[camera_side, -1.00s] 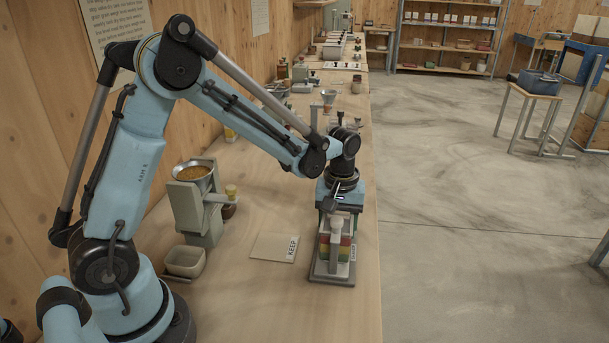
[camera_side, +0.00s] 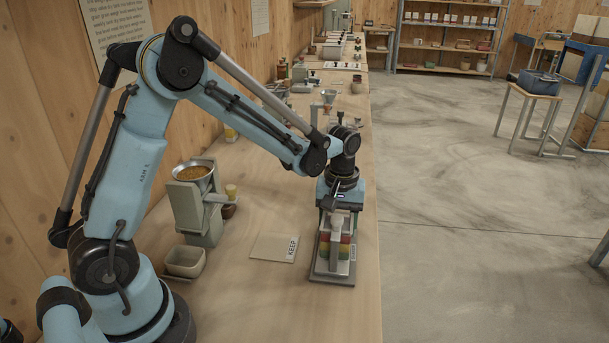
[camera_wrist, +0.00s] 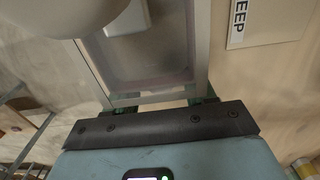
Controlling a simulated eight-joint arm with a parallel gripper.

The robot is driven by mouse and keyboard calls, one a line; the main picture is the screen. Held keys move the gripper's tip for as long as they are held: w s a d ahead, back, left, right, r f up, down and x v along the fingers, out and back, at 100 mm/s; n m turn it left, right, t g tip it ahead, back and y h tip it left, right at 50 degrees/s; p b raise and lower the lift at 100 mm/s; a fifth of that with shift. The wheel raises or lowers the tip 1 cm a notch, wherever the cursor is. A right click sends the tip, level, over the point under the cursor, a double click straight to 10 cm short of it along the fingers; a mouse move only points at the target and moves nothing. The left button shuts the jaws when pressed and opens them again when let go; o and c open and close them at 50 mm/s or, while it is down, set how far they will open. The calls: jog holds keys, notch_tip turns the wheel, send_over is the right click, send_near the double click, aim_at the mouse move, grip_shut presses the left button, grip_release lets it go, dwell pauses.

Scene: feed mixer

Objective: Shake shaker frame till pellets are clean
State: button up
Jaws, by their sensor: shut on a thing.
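The shaker frame (camera_side: 334,258) stands near the right edge of the bench in the side view, a grey base and upright with red, yellow and green bands. My gripper (camera_side: 338,198) is over its top and shut on it. In the wrist view, my gripper (camera_wrist: 160,108) lies against the near edge of a grey frame (camera_wrist: 202,50), with a tray-like floor inside. The fingertips are mostly hidden. I cannot make out pellets inside the frame.
A card marked KEEP (camera_side: 275,247) lies left of the frame. Farther left stand a grey mill with a bowl of orange grain (camera_side: 193,173) and an empty beige bin (camera_side: 184,261). More bench items stand behind my arm.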

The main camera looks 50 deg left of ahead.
jog(key=shift+w+a+f, duration=0.15)
jog(key=shift+w+a, duration=0.7)
jog(key=shift+w, duration=0.05)
jog(key=shift+s+d, duration=1)
jog(key=shift+w+a, duration=1)
jog(key=shift+s+d, duration=1)
jog(key=shift+w+a, duration=1)
jog(key=shift+c, duration=0.2)
jog(key=shift+s+d, duration=0.4)
jog(key=o, duration=0.4)
jog(key=shift+r, duration=3.1)
